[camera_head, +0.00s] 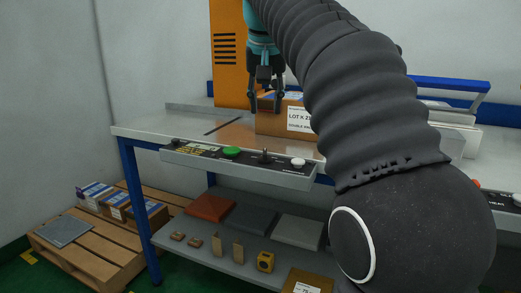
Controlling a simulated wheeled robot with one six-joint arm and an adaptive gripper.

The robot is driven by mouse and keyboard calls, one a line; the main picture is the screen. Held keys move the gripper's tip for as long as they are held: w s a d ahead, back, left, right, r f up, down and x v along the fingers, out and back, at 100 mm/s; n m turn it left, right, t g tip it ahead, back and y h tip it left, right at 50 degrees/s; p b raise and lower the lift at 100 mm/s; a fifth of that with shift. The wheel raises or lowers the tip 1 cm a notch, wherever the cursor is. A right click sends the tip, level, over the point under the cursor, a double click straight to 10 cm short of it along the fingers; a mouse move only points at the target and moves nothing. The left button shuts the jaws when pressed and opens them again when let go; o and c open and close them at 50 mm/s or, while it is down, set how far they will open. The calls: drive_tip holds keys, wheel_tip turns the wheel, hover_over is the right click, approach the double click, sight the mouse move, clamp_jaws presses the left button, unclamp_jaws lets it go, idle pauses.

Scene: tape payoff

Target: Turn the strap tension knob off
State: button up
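A control panel (240,168) runs along the front edge of the bench. It carries a green button (231,152), a black upright lever or knob (265,156) and a white knob or button (298,163). Their small labels are too blurred to read, so I cannot tell for sure which is the strap tension knob or how it is set. My gripper (265,105) points down above the bench, behind and above the panel, apart from the controls. Its two fingers are spread. It overlaps the carton in the picture; I cannot tell whether they touch.
A labelled carton (272,125) stands on the bench (150,131) behind the panel. An orange cabinet (227,70) stands behind. My arm hides the bench's right middle. The lower shelf (190,250) holds several items. A pallet (95,250) with boxes lies left.

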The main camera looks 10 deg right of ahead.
sight(265, 151)
drive_tip(key=b+x, duration=0.3)
drive_tip(key=x, duration=1)
drive_tip(key=shift+w+f+b, duration=0.2)
drive_tip(key=shift+f+b, duration=0.15)
clamp_jaws()
